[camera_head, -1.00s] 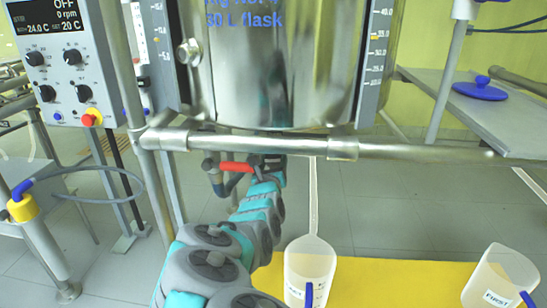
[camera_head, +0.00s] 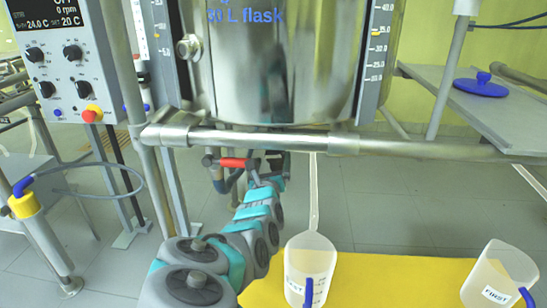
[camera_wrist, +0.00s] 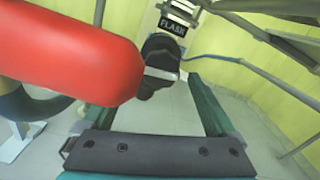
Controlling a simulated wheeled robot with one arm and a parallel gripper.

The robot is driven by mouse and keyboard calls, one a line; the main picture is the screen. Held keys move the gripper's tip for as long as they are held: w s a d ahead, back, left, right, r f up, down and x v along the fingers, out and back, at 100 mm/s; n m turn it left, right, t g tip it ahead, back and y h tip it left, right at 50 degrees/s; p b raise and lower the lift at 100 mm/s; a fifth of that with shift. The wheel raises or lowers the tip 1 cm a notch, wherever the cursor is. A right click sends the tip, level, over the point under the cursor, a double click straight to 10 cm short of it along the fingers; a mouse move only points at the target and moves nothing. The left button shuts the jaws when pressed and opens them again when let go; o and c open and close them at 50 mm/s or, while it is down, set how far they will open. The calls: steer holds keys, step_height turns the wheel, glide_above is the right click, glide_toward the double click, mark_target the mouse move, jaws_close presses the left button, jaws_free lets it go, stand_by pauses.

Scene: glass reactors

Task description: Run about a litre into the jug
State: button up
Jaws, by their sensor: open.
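A steel flask (camera_head: 285,75) marked 30 L hangs above a metal rail. A red valve handle (camera_head: 237,163) shows below it; in the wrist view a red handle (camera_wrist: 90,50) fills the upper left, close to the camera. My gripper (camera_head: 272,165) is just right of the handle, partly hidden by my arm. In the wrist view my gripper (camera_wrist: 150,92) is open, with the red handle outside its left finger. A dark fitting (camera_wrist: 160,60) with a metal bar shows beyond the fingers. A clear jug (camera_head: 310,262) with a blue handle and a partly readable label stands below.
A second jug (camera_head: 500,275), labelled FIRST, stands at the right on the yellow surface (camera_head: 395,275). A FLASK plate (camera_wrist: 172,27) shows in the wrist view. The metal rail (camera_head: 260,139) crosses above my arm. A control box (camera_head: 65,65) stands left. A blue lid (camera_head: 481,86) lies on a shelf.

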steer(key=shift+s, duration=2.2)
steer(key=shift+a, duration=0.15)
